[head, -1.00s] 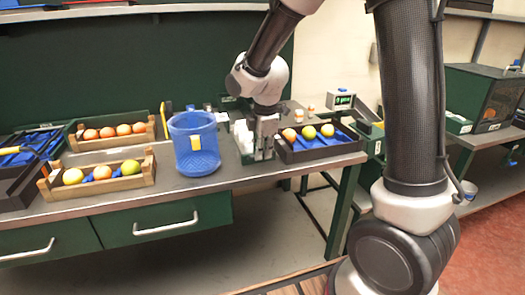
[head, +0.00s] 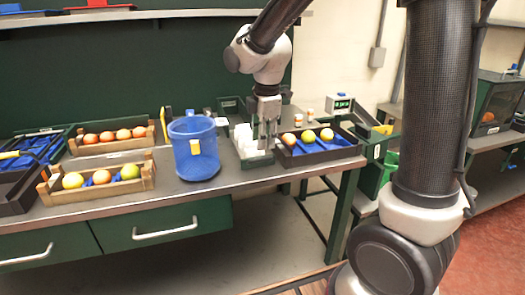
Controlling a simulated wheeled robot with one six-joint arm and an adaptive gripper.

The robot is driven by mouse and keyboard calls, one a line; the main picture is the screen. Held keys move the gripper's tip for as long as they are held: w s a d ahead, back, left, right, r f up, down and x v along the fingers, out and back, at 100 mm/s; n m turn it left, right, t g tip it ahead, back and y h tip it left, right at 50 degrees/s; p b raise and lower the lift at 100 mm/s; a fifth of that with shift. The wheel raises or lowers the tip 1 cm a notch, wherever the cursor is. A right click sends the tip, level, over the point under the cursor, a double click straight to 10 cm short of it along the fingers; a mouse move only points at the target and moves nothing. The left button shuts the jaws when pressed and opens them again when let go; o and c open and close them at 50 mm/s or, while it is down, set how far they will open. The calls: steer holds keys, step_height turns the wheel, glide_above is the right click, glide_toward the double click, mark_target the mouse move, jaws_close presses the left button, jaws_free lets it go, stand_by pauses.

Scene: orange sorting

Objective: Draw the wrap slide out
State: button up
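My gripper (head: 267,144) points down over the right side of a small green holder (head: 258,161) with white contents (head: 244,138), on the bench between the blue bin and a dark tray. Its fingertips are small and partly merge with the holder and the tray edge, so their gap and any contact are unclear. Nothing is clearly labelled as the wrap slide; this holder may be it, but I cannot tell.
A blue bin (head: 194,160) stands left of the holder. A dark tray (head: 336,153) with several fruits is just to its right. Wooden crates (head: 100,191) of fruit stand at left. The bench front (head: 215,186) is partly clear. A small display (head: 341,104) stands behind.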

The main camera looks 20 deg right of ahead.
steer(key=r, duration=0.2)
steer(key=s+r, duration=0.1)
steer(key=r, duration=0.2)
stand_by(0.3)
steer(key=s+d+r+m+t, duration=0.1)
steer(key=s+d+m, duration=0.6)
steer(key=s+m, duration=0.2)
steer(key=s+d+r+m+t, duration=0.1)
steer(key=s+d+r+m, duration=0.1)
steer(key=s+d+m, duration=0.5)
steer(key=s+m, duration=0.2)
steer(key=s, duration=0.4)
steer(key=shift+d, duration=0.3)
